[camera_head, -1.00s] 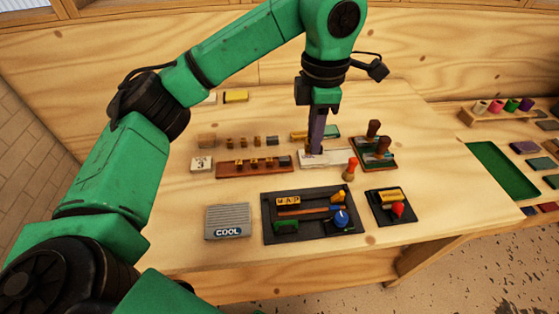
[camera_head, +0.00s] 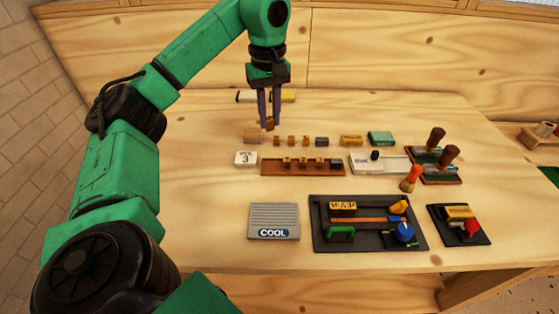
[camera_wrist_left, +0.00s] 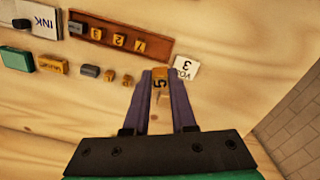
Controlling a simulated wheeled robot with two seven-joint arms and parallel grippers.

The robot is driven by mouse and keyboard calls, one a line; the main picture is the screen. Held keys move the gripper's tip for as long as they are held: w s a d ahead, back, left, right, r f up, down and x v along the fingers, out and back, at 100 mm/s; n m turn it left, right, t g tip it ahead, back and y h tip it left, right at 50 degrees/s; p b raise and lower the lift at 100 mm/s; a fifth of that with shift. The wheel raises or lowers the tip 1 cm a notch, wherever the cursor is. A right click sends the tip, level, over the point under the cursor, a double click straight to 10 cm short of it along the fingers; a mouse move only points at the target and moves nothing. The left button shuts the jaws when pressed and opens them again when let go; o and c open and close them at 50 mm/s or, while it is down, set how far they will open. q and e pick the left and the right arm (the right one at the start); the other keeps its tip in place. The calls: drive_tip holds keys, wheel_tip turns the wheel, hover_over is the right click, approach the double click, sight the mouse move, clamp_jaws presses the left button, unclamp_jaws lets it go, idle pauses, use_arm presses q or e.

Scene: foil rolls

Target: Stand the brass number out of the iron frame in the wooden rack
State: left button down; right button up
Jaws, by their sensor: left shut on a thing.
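My left gripper (camera_head: 269,124) is shut on a small brass block, the brass number (camera_wrist_left: 159,82), which shows a dark figure like a 5 in the left wrist view. My right gripper is out of view.
A white VOL 3 card block (camera_head: 245,158) stands left of the rack. An ink pad (camera_head: 395,164) with a small dark piece, and stamps (camera_head: 440,160), are right. Several small blocks (camera_head: 306,141) line the back row. A COOL box (camera_head: 274,221) lies in front.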

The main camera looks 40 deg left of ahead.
use_arm(q)
wheel_tip(320, 180, down, 13)
drive_tip(key=shift+a+p, duration=0.1)
drive_tip(key=shift+p, duration=0.3)
drive_tip(key=c, duration=1.2)
unclamp_jaws()
drive_tip(key=shift+f, duration=0.15)
drive_tip(key=shift+o, duration=1)
wheel_tip(320, 180, up, 12)
drive_tip(key=shift+r, duration=0.2)
